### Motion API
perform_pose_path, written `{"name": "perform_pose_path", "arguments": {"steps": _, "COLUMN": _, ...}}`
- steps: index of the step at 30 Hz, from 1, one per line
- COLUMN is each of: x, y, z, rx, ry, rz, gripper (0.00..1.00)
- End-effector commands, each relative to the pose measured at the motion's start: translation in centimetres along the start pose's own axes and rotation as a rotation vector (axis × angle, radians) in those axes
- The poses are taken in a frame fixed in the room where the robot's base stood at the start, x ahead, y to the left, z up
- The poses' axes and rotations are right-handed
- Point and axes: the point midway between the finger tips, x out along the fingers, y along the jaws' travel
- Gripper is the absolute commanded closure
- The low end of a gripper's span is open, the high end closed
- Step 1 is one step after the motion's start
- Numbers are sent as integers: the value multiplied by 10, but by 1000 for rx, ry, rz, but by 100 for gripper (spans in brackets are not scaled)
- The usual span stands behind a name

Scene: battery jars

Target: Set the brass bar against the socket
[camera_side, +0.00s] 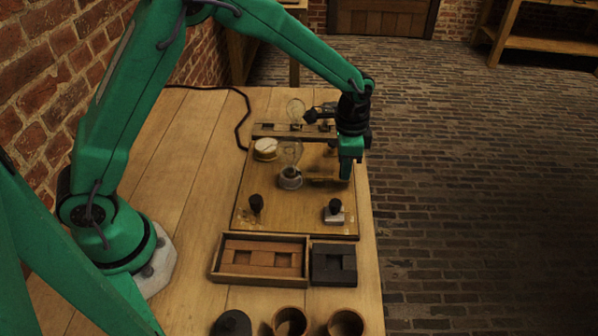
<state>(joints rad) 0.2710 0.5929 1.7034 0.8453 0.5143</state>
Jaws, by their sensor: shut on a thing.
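The brass bar (322,181) is a thin yellowish strip low over the wooden board, in the right middle of the view. My gripper (345,174) points down at the bar's right end and is shut on it. A small gap seems to show between bar and socket, but I cannot tell for sure. My fingers hide the right end of the bar.
A white round dial (265,148) sits left of the bulb. A tray of brown blocks (218,265), a dark block (333,264) and jars (290,322) stand in front.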

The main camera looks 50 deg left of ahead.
Motion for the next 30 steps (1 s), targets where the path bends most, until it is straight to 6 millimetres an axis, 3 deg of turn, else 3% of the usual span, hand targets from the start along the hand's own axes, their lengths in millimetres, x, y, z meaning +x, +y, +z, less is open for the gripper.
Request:
{"name": "perform_pose_path", "arguments": {"steps": 10, "x": -1, "y": 0, "z": 24, "rx": 0, "ry": 0, "rz": 0, "gripper": 100}}
{"name": "perform_pose_path", "arguments": {"steps": 20, "x": 0, "y": 0, "z": 29, "rx": -2, "ry": -7, "rz": 4, "gripper": 100}}
{"name": "perform_pose_path", "arguments": {"steps": 21, "x": 0, "y": 0, "z": 29, "rx": -3, "ry": -6, "rz": 4, "gripper": 71}}
{"name": "perform_pose_path", "arguments": {"steps": 23, "x": 0, "y": 0, "z": 28, "rx": -3, "ry": -5, "rz": 3, "gripper": 59}}
{"name": "perform_pose_path", "arguments": {"steps": 30, "x": 0, "y": 0, "z": 27, "rx": -1, "ry": -2, "rz": 1, "gripper": 56}}
